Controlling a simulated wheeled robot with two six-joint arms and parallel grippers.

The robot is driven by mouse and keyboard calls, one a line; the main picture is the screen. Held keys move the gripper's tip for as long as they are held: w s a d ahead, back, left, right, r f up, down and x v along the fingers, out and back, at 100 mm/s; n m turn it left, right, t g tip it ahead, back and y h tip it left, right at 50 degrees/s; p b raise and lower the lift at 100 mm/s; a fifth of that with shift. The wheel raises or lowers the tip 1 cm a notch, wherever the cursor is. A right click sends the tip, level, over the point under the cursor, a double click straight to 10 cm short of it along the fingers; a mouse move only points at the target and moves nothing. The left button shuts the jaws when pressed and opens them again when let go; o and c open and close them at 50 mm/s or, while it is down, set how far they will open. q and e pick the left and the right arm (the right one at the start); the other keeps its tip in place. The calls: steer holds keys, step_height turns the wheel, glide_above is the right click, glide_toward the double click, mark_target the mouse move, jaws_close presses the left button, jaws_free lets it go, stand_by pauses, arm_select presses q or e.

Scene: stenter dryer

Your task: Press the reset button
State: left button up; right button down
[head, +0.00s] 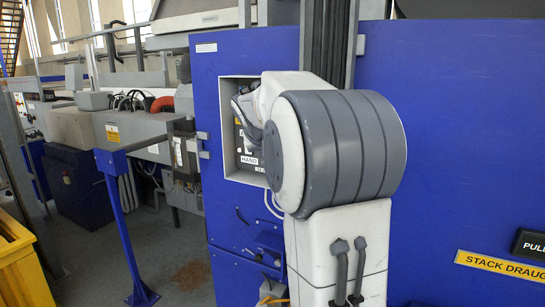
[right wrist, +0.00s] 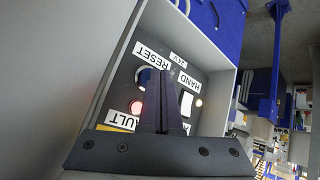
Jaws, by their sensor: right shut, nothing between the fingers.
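The reset button (right wrist: 143,76), a round button with a pale rim and dark blue face, sits beside the RESET label (right wrist: 152,55) in the right wrist view. My right gripper (right wrist: 163,82) is shut and empty, pointing into the recessed control box. Its dark fingers overlap the button's edge in the picture; I cannot tell whether they touch it. In the head view the control box (head: 228,120) is an opening in a blue cabinet, and my right arm hides much of it. The button cannot be made out there. My left gripper is not in view.
A red lit lamp (right wrist: 136,107) by the FAULT label (right wrist: 123,120) and a white switch (right wrist: 187,105) under the HAND label (right wrist: 188,81) flank the fingers. The box's grey walls (right wrist: 200,38) surround them. A blue rail (head: 122,215) stands left of the cabinet (head: 272,50).

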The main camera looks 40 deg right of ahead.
steer(key=shift+w+d, duration=0.15)
steer(key=shift+d, duration=0.2)
stand_by(0.3)
steer(key=shift+a, duration=0.1)
steer(key=shift+s+a+b, duration=0.35)
steer(key=shift+a+b, duration=0.15)
steer(key=shift+a, duration=0.25)
steer(key=a+b, duration=0.1)
steer(key=s+a+b, duration=0.1)
steer(key=a, duration=0.1)
steer(key=s+a, duration=0.1)
steer(key=shift+a+b, duration=0.35)
steer(key=shift+b, duration=0.05)
stand_by(0.9)
